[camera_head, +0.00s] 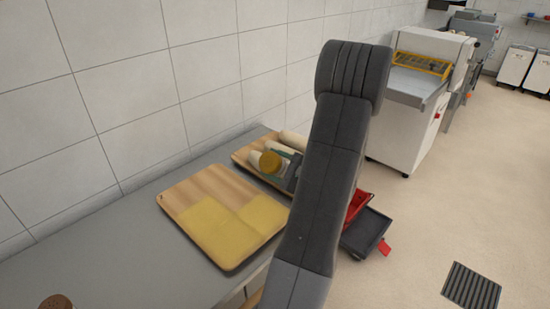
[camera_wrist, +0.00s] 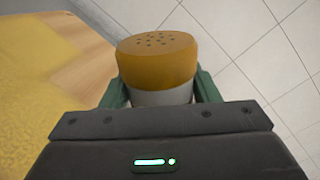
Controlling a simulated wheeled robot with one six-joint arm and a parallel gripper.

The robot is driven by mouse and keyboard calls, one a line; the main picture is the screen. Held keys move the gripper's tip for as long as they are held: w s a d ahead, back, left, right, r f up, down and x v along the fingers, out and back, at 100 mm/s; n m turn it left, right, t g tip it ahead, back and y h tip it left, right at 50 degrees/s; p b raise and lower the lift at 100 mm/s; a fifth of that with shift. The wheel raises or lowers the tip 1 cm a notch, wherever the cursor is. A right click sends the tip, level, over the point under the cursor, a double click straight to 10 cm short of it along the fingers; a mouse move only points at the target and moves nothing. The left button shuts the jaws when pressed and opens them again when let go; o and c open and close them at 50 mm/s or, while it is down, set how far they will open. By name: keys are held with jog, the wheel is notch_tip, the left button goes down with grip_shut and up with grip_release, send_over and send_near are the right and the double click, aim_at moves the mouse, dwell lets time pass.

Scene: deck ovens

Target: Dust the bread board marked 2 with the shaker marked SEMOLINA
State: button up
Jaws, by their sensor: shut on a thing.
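My gripper (camera_wrist: 160,92) is shut on a shaker (camera_wrist: 157,62) with an orange-brown perforated cap and a pale body. The cap points up in the wrist view; no label is readable. In the head view the shaker's cap (camera_head: 268,162) shows over the rear board, left of my arm. A wooden board (camera_head: 207,184) lies nearer on the grey counter. Yellow powder (camera_head: 222,232) covers its front and right parts, while the back left is bare wood. A small mark at its left corner is too small to read. The powdered wood also shows at left in the wrist view (camera_wrist: 40,75).
A second wooden board (camera_head: 243,154) behind holds pale, rounded long items (camera_head: 293,140), partly hidden by the shaker and gripper. A brown round object (camera_head: 56,302) sits at the counter's front left. The tiled wall (camera_head: 120,100) borders the counter; a white machine (camera_head: 405,125) stands beyond.

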aim_at(269, 157)
jog(key=r+m+p, duration=0.1)
jog(key=m+p, duration=0.1)
jog(key=s+r+m+p, duration=0.1)
jog(key=m+p, duration=0.1)
jog(key=a+r+m+p, duration=0.1)
jog(key=m+p, duration=0.1)
jog(key=p, duration=0.1)
jog(key=shift+s+a+r, duration=0.1)
jog(key=shift+s+r, duration=0.15)
jog(key=shift+s, duration=0.15)
jog(key=shift+s+a+r+m, duration=0.15)
jog(key=shift+s+r+m, duration=0.1)
jog(key=shift+m, duration=0.6)
jog(key=shift+s+a+r+m, duration=0.1)
jog(key=shift+s+r+m, duration=0.1)
jog(key=shift+m, duration=0.65)
jog(key=shift+w, duration=0.1)
